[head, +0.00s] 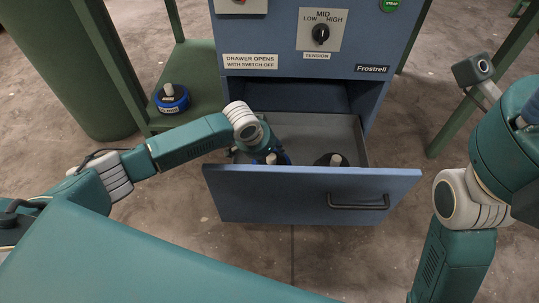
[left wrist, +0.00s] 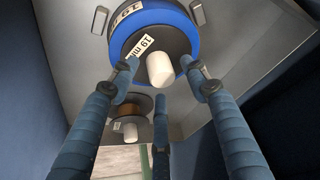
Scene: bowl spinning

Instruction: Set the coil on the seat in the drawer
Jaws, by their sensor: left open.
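The drawer (head: 310,192) of the blue machine stands open in the head view. My left gripper (left wrist: 160,76) reaches down into its left part and is open. In the left wrist view a blue-rimmed coil (left wrist: 177,20) with a "19 mm" label lies just beyond the fingertips. A white peg (left wrist: 160,69) rises from its dark face between the fingers. I cannot tell whether the fingers touch it. In the head view my arm and fingers hide much of the coil. My right gripper is not in view.
A dark round piece with a light peg (head: 336,160) sits in the drawer's right part. Another blue-rimmed coil (head: 171,99) is on the green shelf (head: 203,75). The drawer handle (head: 358,204) is on the front. The tension knob (head: 321,33) is above.

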